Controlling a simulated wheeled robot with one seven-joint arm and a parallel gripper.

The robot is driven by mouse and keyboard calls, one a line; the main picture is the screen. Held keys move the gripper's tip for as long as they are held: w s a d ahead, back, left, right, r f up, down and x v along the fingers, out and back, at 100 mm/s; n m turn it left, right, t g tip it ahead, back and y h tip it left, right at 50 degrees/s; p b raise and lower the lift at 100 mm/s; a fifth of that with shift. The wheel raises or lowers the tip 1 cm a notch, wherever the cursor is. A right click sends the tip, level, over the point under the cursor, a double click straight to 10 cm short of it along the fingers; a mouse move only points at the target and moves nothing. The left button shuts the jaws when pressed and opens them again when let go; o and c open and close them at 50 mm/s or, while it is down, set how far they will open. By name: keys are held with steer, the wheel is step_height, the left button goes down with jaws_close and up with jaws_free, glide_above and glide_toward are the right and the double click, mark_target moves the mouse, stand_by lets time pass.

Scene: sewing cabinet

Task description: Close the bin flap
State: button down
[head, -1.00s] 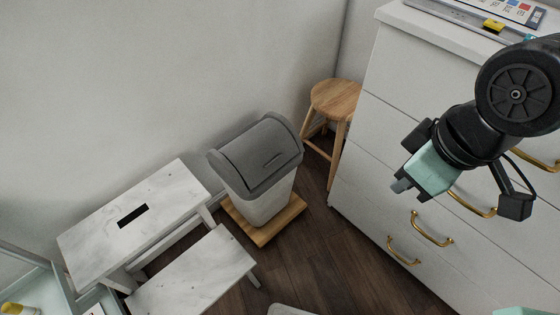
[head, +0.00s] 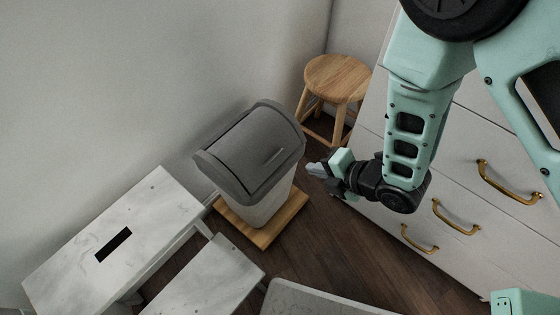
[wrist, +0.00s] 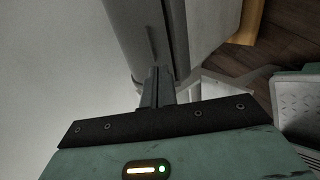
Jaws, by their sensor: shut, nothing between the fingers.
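The bin (head: 262,206) has a pale body and a dark grey lid, and stands upright on a wooden board. Its grey flap (head: 250,150) sits within the lid frame, with a short raised line across it. A dark line runs along the flap's left edge; I cannot tell whether it is flush. My gripper (head: 310,168) is just right of the lid, pointing left at it, with its fingers shut and empty. In the wrist view the shut fingers (wrist: 157,88) reach toward the grey lid (wrist: 140,35). I cannot tell whether they touch it.
A wooden stool (head: 338,78) stands behind the bin. A marbled step stool (head: 115,240) stands left and in front of it. A white drawer cabinet (head: 465,185) with brass handles is on the right. A grey mat or panel (head: 310,300) is at the bottom. Dark floor shows between bin and cabinet.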

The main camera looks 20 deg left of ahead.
mark_target(277, 163)
steer(key=b+x, duration=0.2)
steer(key=x, duration=1.1)
steer(key=shift+r+b, duration=0.1)
steer(key=shift+b, duration=0.2)
steer(key=shift+w+a+f+b, duration=0.15)
steer(key=shift+a+f+b, duration=0.15)
steer(key=shift+f, duration=0.1)
steer(key=shift+w+a+f+b, duration=0.1)
steer(key=shift+a+f+b, duration=0.05)
steer(key=shift+f+b, duration=0.2)
steer(key=shift+r, duration=0.1)
